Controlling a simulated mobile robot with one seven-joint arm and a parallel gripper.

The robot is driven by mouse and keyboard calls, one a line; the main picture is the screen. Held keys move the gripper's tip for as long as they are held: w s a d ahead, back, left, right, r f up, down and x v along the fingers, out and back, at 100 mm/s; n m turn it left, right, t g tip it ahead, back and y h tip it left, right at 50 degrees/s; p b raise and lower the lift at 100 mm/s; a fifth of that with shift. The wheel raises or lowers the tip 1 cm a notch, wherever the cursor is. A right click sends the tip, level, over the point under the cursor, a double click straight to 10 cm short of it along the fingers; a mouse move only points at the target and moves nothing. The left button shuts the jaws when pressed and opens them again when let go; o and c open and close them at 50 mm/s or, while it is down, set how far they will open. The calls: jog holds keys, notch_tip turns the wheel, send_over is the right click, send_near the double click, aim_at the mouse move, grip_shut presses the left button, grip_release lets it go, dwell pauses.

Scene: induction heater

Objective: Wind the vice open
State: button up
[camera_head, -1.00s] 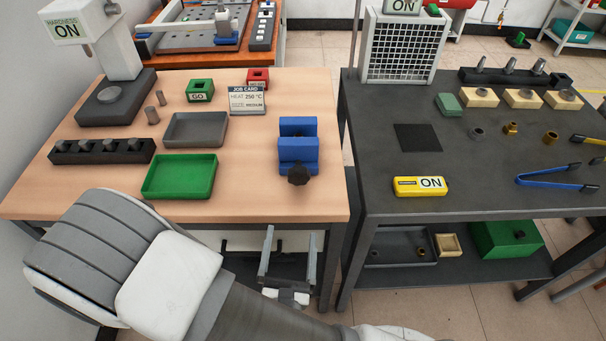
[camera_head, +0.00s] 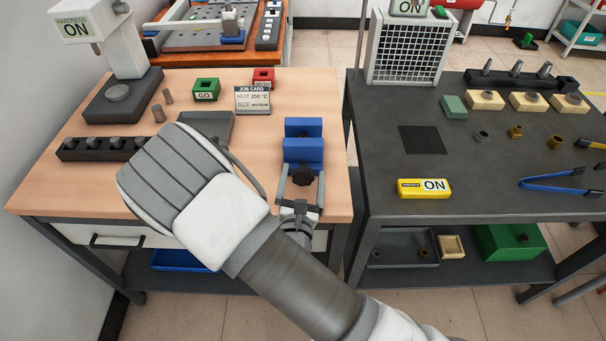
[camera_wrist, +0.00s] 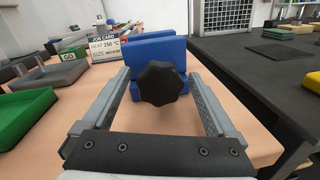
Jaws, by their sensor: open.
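The blue vice (camera_head: 304,150) stands on the wooden table near its right edge, with two upright blue jaws close together. Its black lobed knob (camera_head: 302,176) faces me at the front. My gripper (camera_head: 302,178) is open, with one finger on each side of the knob. In the wrist view the knob (camera_wrist: 160,84) sits between the spread fingertips (camera_wrist: 160,80) in front of the blue vice (camera_wrist: 155,50). Gaps show on both sides, so the fingers look clear of the knob.
The job card (camera_head: 253,100) stands left of and behind the vice. A grey tray (camera_head: 208,122) is partly hidden by my arm. The green tray (camera_wrist: 25,115) shows in the wrist view.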

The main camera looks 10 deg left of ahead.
jog(key=shift+w, duration=0.3)
jog(key=c, duration=1.4)
jog(key=shift+o, duration=0.2)
jog(key=shift+n, duration=0.4)
